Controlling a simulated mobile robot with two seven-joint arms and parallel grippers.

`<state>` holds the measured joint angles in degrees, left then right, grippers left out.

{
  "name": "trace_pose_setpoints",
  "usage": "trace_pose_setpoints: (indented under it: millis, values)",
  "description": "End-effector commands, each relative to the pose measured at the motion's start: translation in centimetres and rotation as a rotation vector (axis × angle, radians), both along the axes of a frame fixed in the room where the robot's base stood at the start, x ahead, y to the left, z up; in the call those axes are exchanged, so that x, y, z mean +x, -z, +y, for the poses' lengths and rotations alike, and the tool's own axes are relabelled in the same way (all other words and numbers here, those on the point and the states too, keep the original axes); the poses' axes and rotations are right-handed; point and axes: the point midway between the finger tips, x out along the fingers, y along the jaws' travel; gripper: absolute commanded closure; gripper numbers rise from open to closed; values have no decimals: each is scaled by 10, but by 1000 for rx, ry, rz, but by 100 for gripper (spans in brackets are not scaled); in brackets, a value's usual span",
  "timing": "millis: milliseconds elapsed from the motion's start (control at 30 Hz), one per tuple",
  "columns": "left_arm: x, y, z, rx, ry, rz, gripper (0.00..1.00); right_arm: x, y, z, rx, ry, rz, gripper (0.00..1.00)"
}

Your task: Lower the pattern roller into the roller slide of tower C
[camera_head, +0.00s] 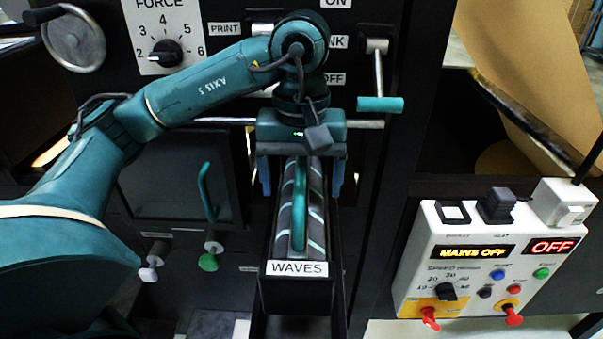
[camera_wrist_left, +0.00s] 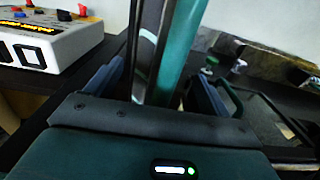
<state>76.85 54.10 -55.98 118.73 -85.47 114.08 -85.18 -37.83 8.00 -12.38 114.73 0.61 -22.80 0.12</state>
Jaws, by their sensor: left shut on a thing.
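The pattern roller (camera_head: 316,215) is dark with pale slanted stripes and has a teal bar (camera_head: 299,215) along its top. It lies lengthwise within a narrow black tray (camera_head: 298,292) labelled WAVES in the head view. My left gripper (camera_head: 300,172) is over the roller's far end, shut on it, with a finger on each side. In the left wrist view the teal bar (camera_wrist_left: 182,45) runs between the fingers of the gripper (camera_wrist_left: 158,92). The gripper body hides the roller's far end. I cannot tell how deep the roller sits or which tower is C. My right gripper is not in view.
Behind stands a dark machine panel with a force dial (camera_head: 166,52) and a teal-handled lever (camera_head: 380,103). A teal hooked handle (camera_head: 207,190) and green knob (camera_head: 208,262) are left of the tray. A white control box (camera_head: 490,260) reading MAINS OFF is at right.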

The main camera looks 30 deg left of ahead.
Motion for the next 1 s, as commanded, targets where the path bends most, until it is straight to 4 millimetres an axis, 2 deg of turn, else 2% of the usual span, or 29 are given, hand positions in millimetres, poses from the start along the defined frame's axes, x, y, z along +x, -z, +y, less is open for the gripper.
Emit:
trace_pose_setpoints:
  millis: [600, 1000]
  values:
    - [1, 44, 0, -2, 0, -5, 90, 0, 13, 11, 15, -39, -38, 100]
    - [1, 66, 0, -2, 0, -6, 90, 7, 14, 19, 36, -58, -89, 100]
